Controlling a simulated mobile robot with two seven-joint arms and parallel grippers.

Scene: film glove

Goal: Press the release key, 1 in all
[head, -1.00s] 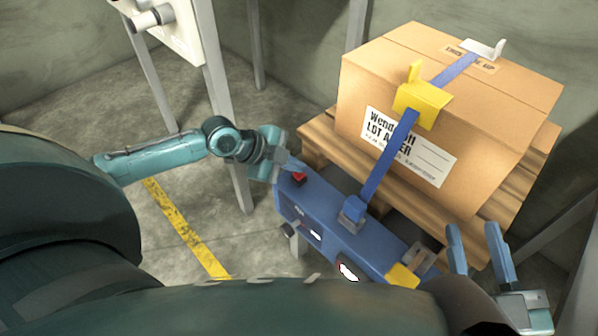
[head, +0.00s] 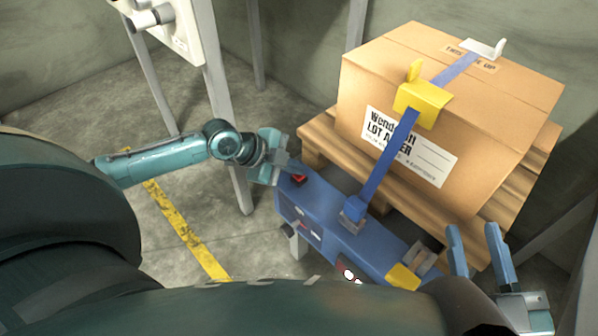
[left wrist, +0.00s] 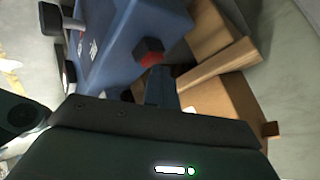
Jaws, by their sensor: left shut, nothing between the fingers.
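The release key (head: 299,178) is a small red button on the top left end of a blue unit (head: 325,212). In the left wrist view the key (left wrist: 150,57) shows as a dark block with a red face. My left gripper (head: 295,164) is shut and empty, its fingertips close beside and above the key. In the left wrist view its fingers (left wrist: 160,85) point toward the key; I cannot tell whether they touch it. My right gripper (head: 472,228) is open and empty at the right end of the blue unit.
A cardboard box (head: 480,110) sits on a wooden pallet (head: 318,135) behind the unit. A blue strap (head: 388,168) runs from the unit over the box through a yellow corner piece (head: 422,103). A white-grey panel on posts (head: 178,30) stands at the upper left.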

